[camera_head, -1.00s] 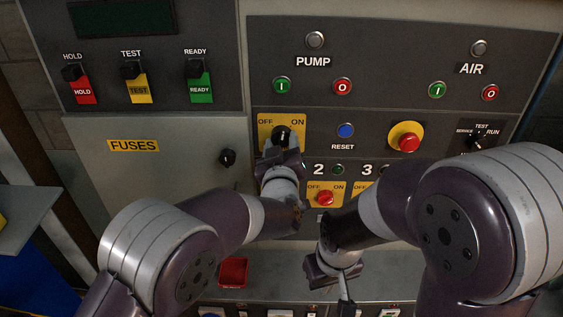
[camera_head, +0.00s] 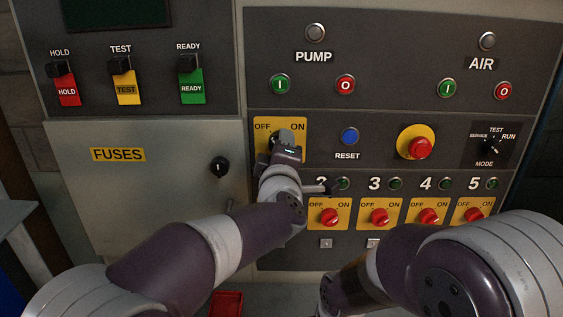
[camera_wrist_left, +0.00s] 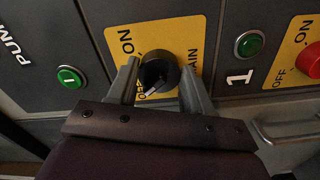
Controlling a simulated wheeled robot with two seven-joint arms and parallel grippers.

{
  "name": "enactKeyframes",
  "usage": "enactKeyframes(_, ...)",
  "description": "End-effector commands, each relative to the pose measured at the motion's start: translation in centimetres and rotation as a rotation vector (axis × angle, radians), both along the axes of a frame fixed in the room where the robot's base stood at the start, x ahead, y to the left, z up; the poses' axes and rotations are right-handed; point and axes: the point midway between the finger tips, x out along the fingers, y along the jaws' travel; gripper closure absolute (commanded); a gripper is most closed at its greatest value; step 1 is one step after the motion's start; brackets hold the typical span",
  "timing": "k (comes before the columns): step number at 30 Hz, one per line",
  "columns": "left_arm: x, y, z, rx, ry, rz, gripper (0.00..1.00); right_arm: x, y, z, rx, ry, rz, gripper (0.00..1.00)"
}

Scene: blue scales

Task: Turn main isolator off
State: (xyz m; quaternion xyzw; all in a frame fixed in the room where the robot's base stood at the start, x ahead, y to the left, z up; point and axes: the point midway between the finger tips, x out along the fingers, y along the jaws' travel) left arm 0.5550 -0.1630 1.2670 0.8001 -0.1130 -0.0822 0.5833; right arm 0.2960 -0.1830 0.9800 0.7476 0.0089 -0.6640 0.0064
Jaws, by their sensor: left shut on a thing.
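The main isolator is a round black knob (camera_wrist_left: 160,72) with a white pointer mark on a yellow plate (camera_head: 298,148) lettered OFF, ON and, in the left wrist view, MAIN. In that view the pointer slants towards the OFF lettering. My left gripper (camera_head: 284,142) is at the plate in the head view and hides most of the knob. In the left wrist view its two grey fingers (camera_wrist_left: 158,84) stand one on each side of the knob, shut on it. My right gripper is out of view; part of its arm shows at the lower right.
Red rotary switches on yellow plates (camera_head: 379,216) sit in a row at the lower right. A blue reset button (camera_head: 349,135) and a red emergency button (camera_head: 419,148) are to the knob's right. The fuses door (camera_head: 150,200) with a black latch (camera_head: 219,168) is left.

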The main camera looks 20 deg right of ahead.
Motion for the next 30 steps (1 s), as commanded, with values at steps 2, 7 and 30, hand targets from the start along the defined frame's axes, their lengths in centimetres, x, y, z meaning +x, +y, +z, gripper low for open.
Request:
enactKeyframes(2,0.0,0.0,-0.26,-0.034,0.009,0.0,0.8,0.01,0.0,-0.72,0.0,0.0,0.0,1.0)
enactKeyframes(7,0.0,-0.01,-0.13,-0.089,0.026,0.0,0.8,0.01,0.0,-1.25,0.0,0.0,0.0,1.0)
enactKeyframes(30,0.01,-0.01,0.05,-0.126,0.037,0.0,0.24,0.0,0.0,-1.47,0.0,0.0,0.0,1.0)
